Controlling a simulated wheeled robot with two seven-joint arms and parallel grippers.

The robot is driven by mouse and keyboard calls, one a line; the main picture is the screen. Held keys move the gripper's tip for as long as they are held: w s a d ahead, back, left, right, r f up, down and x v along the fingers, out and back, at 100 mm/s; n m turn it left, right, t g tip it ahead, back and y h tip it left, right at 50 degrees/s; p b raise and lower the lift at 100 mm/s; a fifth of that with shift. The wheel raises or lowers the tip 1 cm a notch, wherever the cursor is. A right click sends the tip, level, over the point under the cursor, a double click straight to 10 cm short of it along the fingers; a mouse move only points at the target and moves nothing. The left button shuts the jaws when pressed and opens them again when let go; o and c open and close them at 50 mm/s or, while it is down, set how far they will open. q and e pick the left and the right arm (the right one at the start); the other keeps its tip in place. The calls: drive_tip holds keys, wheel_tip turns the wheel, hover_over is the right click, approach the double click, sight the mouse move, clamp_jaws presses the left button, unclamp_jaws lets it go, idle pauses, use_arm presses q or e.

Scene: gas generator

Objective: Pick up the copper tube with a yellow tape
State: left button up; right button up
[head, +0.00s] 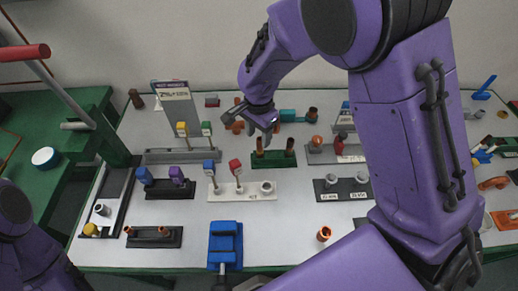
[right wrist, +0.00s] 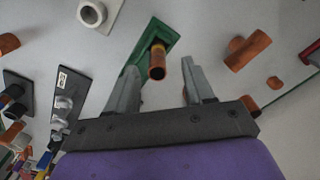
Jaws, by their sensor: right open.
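The green holder (head: 276,160) stands near the middle of the table with two upright copper tubes (head: 290,146), one at each end. In the right wrist view, one copper tube with a yellow band (right wrist: 157,64) rises from the green holder (right wrist: 139,57), its open end facing the camera. The yellow shows just behind that end. My right gripper (head: 264,122) is above the holder, pointing down. In the wrist view its open fingers (right wrist: 160,85) lie on either side of the tube's line, empty. The holder's other tube cannot be made out there. My left gripper is not in view.
A white holder (head: 249,194) with blue- and red-topped pieces stands in front of the green one. A dark holder (head: 342,188) is to the right. A blue vise-like block (head: 225,244) sits at the front edge. Loose copper fittings (right wrist: 247,50) lie beside the green holder.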

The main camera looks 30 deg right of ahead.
sight(260, 149)
drive_tip(key=f, duration=0.4)
drive_tip(key=f+p, duration=0.1)
drive_tip(key=f, duration=0.1)
drive_tip(key=shift+s+d+f, duration=0.1)
drive_tip(key=shift+s+d, duration=0.05)
drive_tip(key=shift+s, duration=0.1)
drive_tip(key=shift+w+f, duration=0.15)
drive_tip(key=shift+f, duration=0.2)
clamp_jaws()
